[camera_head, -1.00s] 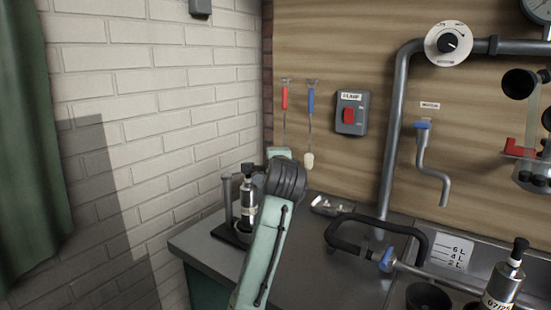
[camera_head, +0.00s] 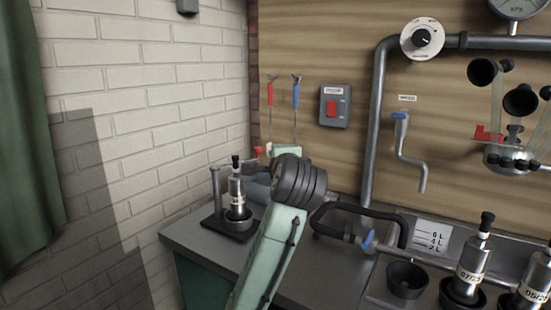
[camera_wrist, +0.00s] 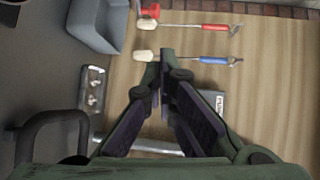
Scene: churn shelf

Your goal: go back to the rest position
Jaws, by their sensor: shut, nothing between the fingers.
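My gripper (camera_wrist: 163,77) shows in the wrist view with its two dark fingers drawn together at the tips and nothing between them. It points toward the wooden back wall, close to the pale tip of the blue-handled tool (camera_wrist: 215,60). In the head view my arm reaches up over the left part of the counter. Its dark round joint hides the gripper there.
A bottle (camera_head: 237,190) stands in a dark stand on the counter's left end. A black hose loop (camera_head: 345,212) lies right of my arm. Labelled bottles (camera_head: 472,262) stand at the right. The red switch box (camera_head: 334,107) and a crank (camera_head: 408,150) are on the wall.

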